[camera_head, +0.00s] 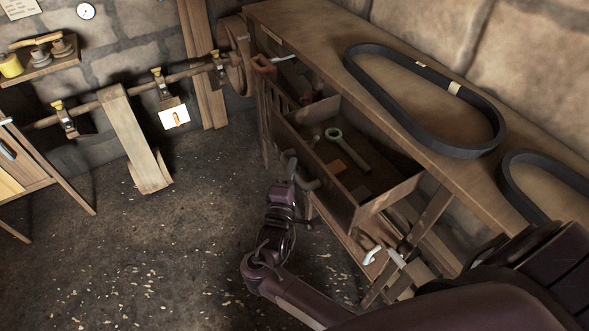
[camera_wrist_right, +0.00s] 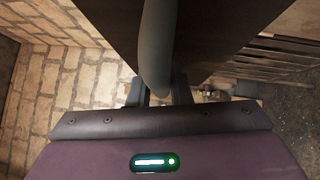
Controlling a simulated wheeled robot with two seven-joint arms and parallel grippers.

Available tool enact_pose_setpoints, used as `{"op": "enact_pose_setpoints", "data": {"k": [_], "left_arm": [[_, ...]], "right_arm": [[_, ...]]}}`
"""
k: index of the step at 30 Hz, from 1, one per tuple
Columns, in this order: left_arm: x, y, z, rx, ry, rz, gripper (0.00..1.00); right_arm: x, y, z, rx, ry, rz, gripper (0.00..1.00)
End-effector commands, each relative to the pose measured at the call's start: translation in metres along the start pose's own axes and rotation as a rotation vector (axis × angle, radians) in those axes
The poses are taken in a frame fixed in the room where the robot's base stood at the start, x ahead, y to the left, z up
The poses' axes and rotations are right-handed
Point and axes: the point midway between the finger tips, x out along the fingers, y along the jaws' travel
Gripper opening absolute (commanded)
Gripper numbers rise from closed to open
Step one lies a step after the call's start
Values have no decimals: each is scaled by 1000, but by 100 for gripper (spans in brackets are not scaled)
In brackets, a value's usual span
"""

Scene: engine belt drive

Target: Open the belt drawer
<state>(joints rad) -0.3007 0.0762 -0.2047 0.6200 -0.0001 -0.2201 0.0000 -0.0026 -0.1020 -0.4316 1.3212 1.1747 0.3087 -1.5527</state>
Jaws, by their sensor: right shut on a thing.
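A wooden drawer (camera_head: 352,208) under the workbench is pulled well out, showing its inside. My left gripper is not in view.
A black belt (camera_head: 370,90) lies on the bench top (camera_head: 300,25), with a second belt (camera_head: 515,185) to its right. A line shaft (camera_head: 95,103) with a hanging flat belt (camera_head: 133,140) runs along the back wall. The speckled floor (camera_head: 150,250) left of the drawer is clear.

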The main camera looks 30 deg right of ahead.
Motion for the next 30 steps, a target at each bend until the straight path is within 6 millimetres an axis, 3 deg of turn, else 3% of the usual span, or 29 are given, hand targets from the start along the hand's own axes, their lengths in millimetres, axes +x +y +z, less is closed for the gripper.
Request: {"op": "enact_pose_setpoints", "data": {"k": [2, 3, 8, 19, 30], "left_arm": [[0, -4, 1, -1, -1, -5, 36], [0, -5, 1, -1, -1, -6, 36], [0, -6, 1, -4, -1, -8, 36], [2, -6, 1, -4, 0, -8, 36], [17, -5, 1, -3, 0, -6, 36]], "right_arm": [[0, -2, 1, -4, -1, -3, 0], [0, -2, 1, -4, -1, -3, 19], [0, -1, 1, -3, -1, -2, 40], [-7, -2, 0, -1, 0, -2, 40], [-66, -3, 0, -1, 0, -3, 40]]}}
